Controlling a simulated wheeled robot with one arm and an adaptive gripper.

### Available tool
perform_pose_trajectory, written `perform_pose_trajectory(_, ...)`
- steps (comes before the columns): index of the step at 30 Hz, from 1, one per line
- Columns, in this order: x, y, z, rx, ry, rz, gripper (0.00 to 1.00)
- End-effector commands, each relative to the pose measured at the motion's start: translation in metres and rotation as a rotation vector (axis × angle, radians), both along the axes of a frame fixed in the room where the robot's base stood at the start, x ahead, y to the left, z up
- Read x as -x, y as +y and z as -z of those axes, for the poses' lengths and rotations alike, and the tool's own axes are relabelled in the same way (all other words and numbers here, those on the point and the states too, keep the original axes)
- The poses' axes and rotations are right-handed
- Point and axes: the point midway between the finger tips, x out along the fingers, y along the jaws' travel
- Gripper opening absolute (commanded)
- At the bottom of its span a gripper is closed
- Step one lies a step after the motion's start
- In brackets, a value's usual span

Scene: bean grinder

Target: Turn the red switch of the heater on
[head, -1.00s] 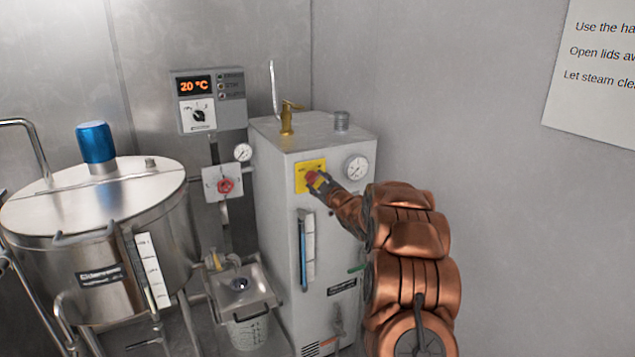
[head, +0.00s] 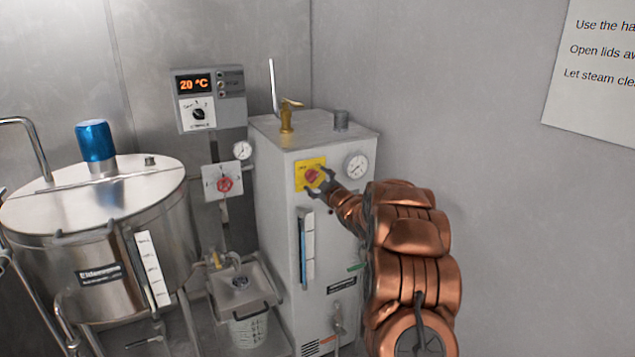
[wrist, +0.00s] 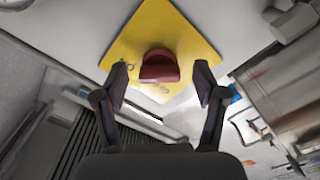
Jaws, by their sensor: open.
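The heater is a grey-white box (head: 335,225) standing in the corner. Its red switch (head: 312,176) sits on a yellow plate (head: 301,187) high on the front face. In the wrist view the red switch (wrist: 159,66) shows at the middle of the yellow plate (wrist: 150,30). My gripper (head: 321,181) is at the switch. In the wrist view its two open fingers (wrist: 161,82) stand left and right of the knob, with visible gaps to both sides. I cannot tell how far the fingertips are from the plate.
A round gauge (head: 356,166) is right of the yellow plate. A blue level tube (head: 306,247) is below it. A brass valve (head: 288,115) stands on top. Left are a control box reading 20 °C (head: 209,99), a red valve knob (head: 225,184) and a steel vat (head: 95,240).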

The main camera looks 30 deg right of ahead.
Motion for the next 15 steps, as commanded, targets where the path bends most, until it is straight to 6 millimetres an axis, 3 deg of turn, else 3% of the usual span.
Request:
perform_pose_trajectory(5,0.014,0.0,0.0,0.0,0.001,0.003,0.71)
perform_pose_trajectory(15,0.06,0.004,0.001,-0.001,0.003,0.002,0.71)
